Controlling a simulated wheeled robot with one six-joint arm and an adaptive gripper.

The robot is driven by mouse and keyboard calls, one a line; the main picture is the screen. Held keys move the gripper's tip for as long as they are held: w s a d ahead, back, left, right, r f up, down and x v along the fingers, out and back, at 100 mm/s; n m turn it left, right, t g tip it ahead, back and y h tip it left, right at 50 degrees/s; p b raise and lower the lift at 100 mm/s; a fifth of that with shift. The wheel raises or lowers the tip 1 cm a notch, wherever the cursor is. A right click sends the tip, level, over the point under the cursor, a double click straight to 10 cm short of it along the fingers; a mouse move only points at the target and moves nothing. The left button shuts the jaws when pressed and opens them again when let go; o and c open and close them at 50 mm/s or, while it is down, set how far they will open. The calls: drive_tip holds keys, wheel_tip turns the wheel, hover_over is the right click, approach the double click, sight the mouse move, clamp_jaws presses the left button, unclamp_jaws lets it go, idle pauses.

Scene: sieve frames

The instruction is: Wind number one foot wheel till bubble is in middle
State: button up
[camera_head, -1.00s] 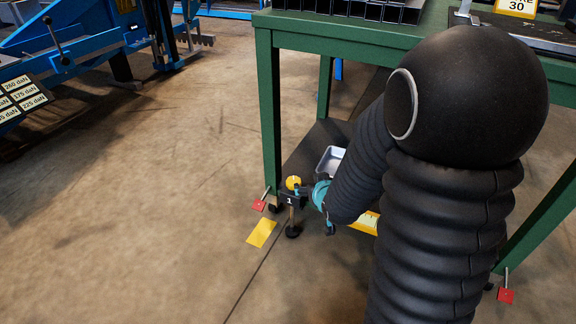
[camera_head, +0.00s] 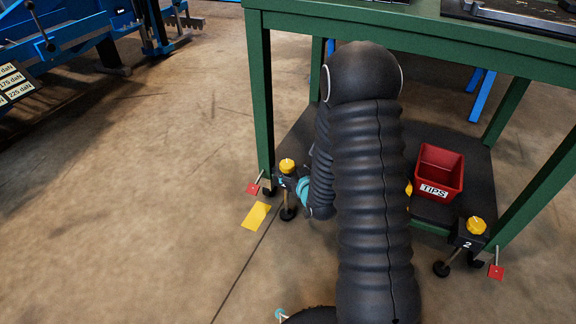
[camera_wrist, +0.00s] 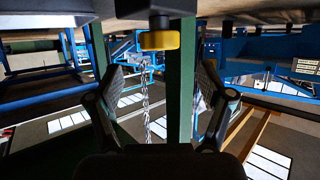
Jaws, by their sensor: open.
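The number one foot wheel (camera_head: 287,165) is a yellow knob on a black bracket at the near left leg of the green table. In the wrist view the yellow wheel (camera_wrist: 158,40) is at the top middle, below a dark block. My gripper (camera_wrist: 161,76) is open, its two dark pads apart on either side of the green leg, with the wheel beyond and above them in the picture. In the head view my gripper (camera_head: 297,186) is just right of the wheel, mostly hidden by my arm. I cannot see any contact. No bubble shows.
A second yellow foot wheel (camera_head: 476,226), marked 2, is at the right leg. A red TIPS bin (camera_head: 440,172) stands on the dark lower shelf. A chain (camera_wrist: 146,105) hangs in the wrist view. Red plates and a yellow floor patch (camera_head: 256,216) lie near the legs.

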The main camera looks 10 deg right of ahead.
sight(288, 165)
drive_tip(key=x, duration=0.7)
drive_tip(key=shift+w, duration=0.1)
drive_tip(key=c, duration=1.2)
